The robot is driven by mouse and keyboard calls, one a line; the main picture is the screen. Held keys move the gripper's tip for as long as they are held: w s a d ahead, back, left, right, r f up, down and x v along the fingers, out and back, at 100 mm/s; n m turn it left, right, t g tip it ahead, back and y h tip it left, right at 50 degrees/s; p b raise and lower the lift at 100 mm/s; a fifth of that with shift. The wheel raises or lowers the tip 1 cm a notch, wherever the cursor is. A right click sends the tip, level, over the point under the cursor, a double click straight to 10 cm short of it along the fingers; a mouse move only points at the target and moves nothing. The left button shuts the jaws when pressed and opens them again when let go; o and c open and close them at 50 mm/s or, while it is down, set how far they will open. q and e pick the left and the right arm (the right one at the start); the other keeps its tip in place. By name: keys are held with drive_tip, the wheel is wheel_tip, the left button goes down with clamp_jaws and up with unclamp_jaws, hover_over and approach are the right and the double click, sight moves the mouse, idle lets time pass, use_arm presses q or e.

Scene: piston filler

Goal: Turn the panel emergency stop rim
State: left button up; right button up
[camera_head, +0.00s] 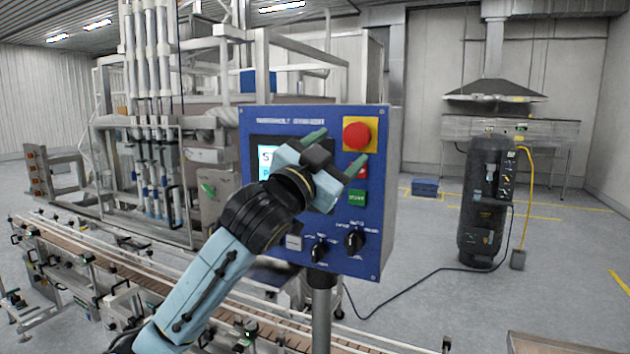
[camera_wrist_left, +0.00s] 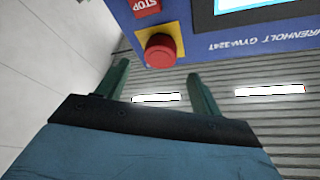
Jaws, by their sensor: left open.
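The red emergency stop button (camera_head: 357,136) sits on a yellow plate at the top right of the blue control panel (camera_head: 376,215). In the left wrist view the red button (camera_wrist_left: 160,54) shows upside down, beyond the fingertips and roughly between them. My left gripper (camera_head: 338,150) is in front of the panel, just below and left of the button. Its two green fingers are spread wide with nothing between them, and they appear apart from the button. In the left wrist view the open fingers (camera_wrist_left: 161,80) point toward the panel. My right gripper is not in view.
Below the button are a red stop button (camera_head: 362,172), a green start button (camera_head: 357,197) and black knobs (camera_head: 354,240). My left gripper partly covers the screen (camera_head: 266,158). A conveyor (camera_head: 130,270) runs below. A black tank (camera_head: 483,205) stands on the right, with open floor before it.

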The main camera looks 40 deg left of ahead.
use_arm(q)
drive_tip(key=b+v, duration=0.2)
drive_tip(key=v, duration=0.5)
drive_tip(key=shift+s, duration=0.2)
drive_tip(key=shift+f, duration=0.15)
